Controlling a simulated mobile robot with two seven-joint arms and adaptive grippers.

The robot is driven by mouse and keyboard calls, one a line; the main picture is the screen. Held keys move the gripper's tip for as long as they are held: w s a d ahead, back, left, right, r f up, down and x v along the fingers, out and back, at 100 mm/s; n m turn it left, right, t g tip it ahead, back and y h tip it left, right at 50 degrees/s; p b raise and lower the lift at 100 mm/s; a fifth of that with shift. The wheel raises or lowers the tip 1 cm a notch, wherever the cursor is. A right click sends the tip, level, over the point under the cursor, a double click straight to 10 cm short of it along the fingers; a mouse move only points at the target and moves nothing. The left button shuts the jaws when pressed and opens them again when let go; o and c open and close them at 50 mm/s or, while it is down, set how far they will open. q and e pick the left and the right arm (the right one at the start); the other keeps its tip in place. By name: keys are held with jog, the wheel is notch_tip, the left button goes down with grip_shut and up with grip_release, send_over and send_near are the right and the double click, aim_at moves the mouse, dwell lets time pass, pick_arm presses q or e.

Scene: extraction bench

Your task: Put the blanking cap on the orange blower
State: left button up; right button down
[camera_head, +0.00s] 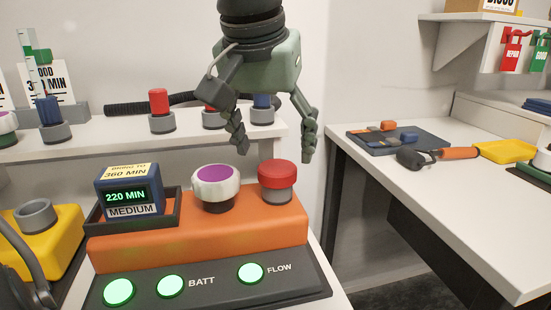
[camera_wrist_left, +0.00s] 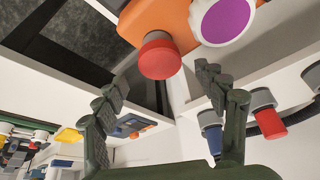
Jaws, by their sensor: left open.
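The orange blower (camera_head: 210,235) stands on the bench in the middle foreground; part of it shows in the wrist view (camera_wrist_left: 150,15). A red cap (camera_head: 277,174), which looks like the blanking cap, sits upright on the blower's right-hand grey port (camera_head: 278,195). In the wrist view the red cap (camera_wrist_left: 159,58) lies beyond and between my fingertips. My left gripper (camera_head: 275,154) is open and empty, pointing down just above and behind the cap, apart from it. My right gripper is not in view.
A white and purple filter (camera_head: 215,186) sits on the blower's other port, beside a blue battery (camera_head: 131,192). Red and blue pieces stand on grey holders along the back shelf (camera_head: 60,150). A yellow unit (camera_head: 45,245) stands at left. The right bench (camera_head: 470,220) has clear room.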

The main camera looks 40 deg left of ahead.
pick_arm(q)
jog(key=v, duration=0.8)
jog(key=shift+r, duration=0.2)
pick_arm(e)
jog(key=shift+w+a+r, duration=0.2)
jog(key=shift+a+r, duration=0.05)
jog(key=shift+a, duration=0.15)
